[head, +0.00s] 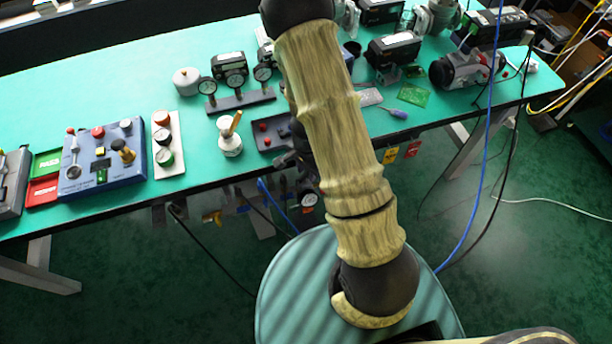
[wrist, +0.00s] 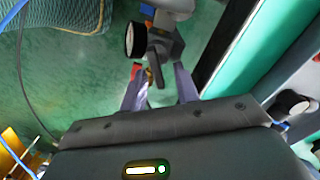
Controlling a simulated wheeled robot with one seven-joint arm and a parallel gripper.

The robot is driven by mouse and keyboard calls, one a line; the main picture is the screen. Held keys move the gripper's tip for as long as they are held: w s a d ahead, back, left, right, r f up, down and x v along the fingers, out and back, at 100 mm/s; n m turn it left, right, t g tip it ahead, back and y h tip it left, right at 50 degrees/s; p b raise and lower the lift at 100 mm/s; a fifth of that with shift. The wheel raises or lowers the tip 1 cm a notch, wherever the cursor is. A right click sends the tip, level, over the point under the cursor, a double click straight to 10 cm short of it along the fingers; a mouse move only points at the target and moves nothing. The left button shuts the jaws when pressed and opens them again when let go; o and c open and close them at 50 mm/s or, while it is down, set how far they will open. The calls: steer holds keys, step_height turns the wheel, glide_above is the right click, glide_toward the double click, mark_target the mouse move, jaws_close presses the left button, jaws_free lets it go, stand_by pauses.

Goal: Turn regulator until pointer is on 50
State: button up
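The regulator (wrist: 166,42) shows in the wrist view as a dark grey body with a narrow black part pointing toward my gripper. A round black-rimmed gauge (wrist: 136,40) is on its left side, seen nearly edge-on, so I cannot read its pointer. In the head view a small gauge (head: 309,200) shows below the bench's front edge, too small to read. My gripper (wrist: 160,72) has its two fingers apart, with the narrow black part between them. I cannot tell whether either finger touches it. My arm hides most of this area in the head view.
The green bench (head: 110,65) holds a blue control box (head: 105,160), three gauges on a stand (head: 240,102), a white pot with a brush (head: 230,146) and a screwdriver (head: 394,112). A blue cable (head: 484,150) hangs at right. Cables also hang below the bench.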

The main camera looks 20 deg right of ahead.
steer(key=shift+s+a+f, duration=0.1)
steer(key=shift+a+f, duration=0.15)
steer(key=shift+f, duration=0.5)
steer(key=shift+d, duration=0.2)
steer(key=shift+d, duration=0.1)
steer(key=shift+s, duration=0.15)
jaws_close()
